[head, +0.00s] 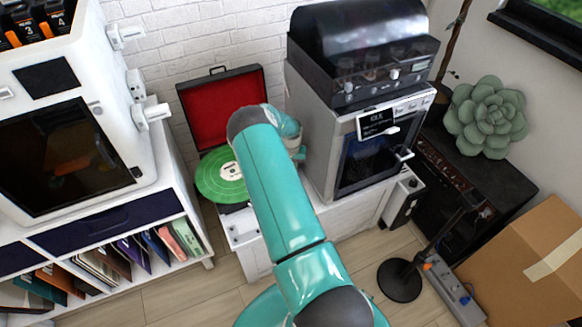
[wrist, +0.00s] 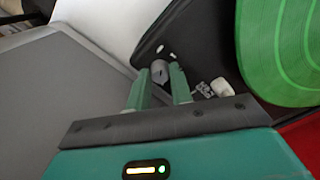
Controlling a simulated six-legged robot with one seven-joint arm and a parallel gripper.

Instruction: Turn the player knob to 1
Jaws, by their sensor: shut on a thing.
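The record player stands open against the brick wall in the head view, with a red-lined lid (head: 225,108) and a green record (head: 220,180). In the wrist view its black deck (wrist: 205,30) shows, with the green record (wrist: 290,50) at the right. The player knob (wrist: 159,66), a small grey cylinder with a dark mark, sits near the deck's edge. My gripper (wrist: 161,74) has its two teal fingers on either side of the knob and is shut on it. Small white marks lie on the deck beside the knob. In the head view my arm hides the knob and gripper.
A grey machine (head: 312,125) with a dark glass front stands close to the right of the player. A white cabinet (head: 190,240) with records is at the left. A tonearm part (wrist: 222,87) lies near my right finger. A black lamp base (head: 400,280) stands on the floor.

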